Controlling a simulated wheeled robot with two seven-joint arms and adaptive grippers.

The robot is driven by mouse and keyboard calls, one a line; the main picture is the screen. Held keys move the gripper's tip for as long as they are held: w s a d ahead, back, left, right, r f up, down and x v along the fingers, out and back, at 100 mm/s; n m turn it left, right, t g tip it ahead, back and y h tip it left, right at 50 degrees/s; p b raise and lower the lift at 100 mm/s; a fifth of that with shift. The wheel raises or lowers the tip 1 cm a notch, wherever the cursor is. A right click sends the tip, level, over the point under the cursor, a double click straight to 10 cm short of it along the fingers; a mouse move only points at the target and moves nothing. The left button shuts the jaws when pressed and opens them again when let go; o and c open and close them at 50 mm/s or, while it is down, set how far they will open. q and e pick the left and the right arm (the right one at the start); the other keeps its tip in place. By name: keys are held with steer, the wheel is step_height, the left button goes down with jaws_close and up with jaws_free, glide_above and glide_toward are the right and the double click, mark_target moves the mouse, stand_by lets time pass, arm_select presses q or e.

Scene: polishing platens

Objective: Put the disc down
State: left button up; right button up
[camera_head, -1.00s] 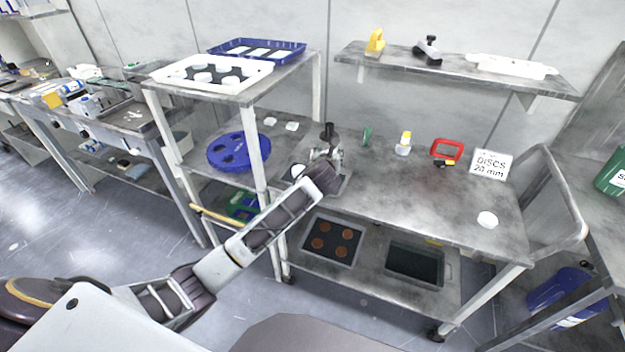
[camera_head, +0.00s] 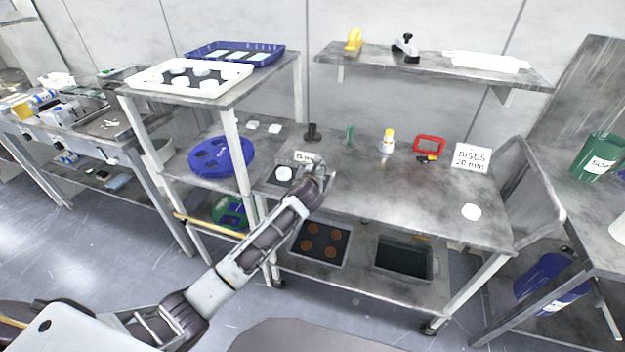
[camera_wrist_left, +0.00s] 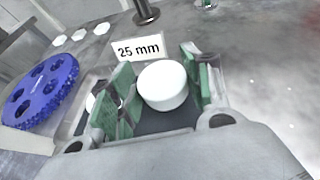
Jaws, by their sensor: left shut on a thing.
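My left gripper (camera_head: 316,180) is over the front left part of the steel table (camera_head: 400,200). In the left wrist view, its green-padded fingers (camera_wrist_left: 163,90) are shut on a white disc (camera_wrist_left: 163,85). The disc is just above or on a dark surface; I cannot tell whether it touches. In the head view the gripper hides it. A second white disc (camera_head: 284,173) lies on the dark-topped tray (camera_head: 268,184) left of the gripper. It shows partly behind the left finger in the wrist view (camera_wrist_left: 92,101). A "25 mm" sign (camera_wrist_left: 138,49) stands behind. My right gripper is not in view.
Another white disc (camera_head: 471,211) lies near a "DISCS 20 mm" sign (camera_head: 472,157) on the right. A dark knob (camera_head: 312,133) stands behind the tray. A blue perforated wheel (camera_head: 221,156) is on the left shelf. The table's middle is clear.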

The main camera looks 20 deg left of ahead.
arm_select(q)
steer(key=shift+f, duration=0.1)
step_height(320, 180, down, 3)
steer(key=shift+r+b, duration=0.2)
steer(key=shift+b, duration=0.1)
steer(key=shift+f, duration=0.6)
steer(key=o, duration=1)
steer(key=shift+c, duration=0.2)
steer(key=shift+o, duration=0.6)
steer(key=shift+f, duration=0.1)
steer(key=shift+r, duration=0.25)
steer(key=shift+s+d+r, duration=0.1)
steer(key=shift+s+r, duration=0.1)
steer(key=shift+s, duration=0.35)
steer(key=v, duration=0.5)
steer(key=shift+r+p, duration=0.1)
steer(key=shift+p, duration=0.3)
steer(key=shift+v, duration=2.95)
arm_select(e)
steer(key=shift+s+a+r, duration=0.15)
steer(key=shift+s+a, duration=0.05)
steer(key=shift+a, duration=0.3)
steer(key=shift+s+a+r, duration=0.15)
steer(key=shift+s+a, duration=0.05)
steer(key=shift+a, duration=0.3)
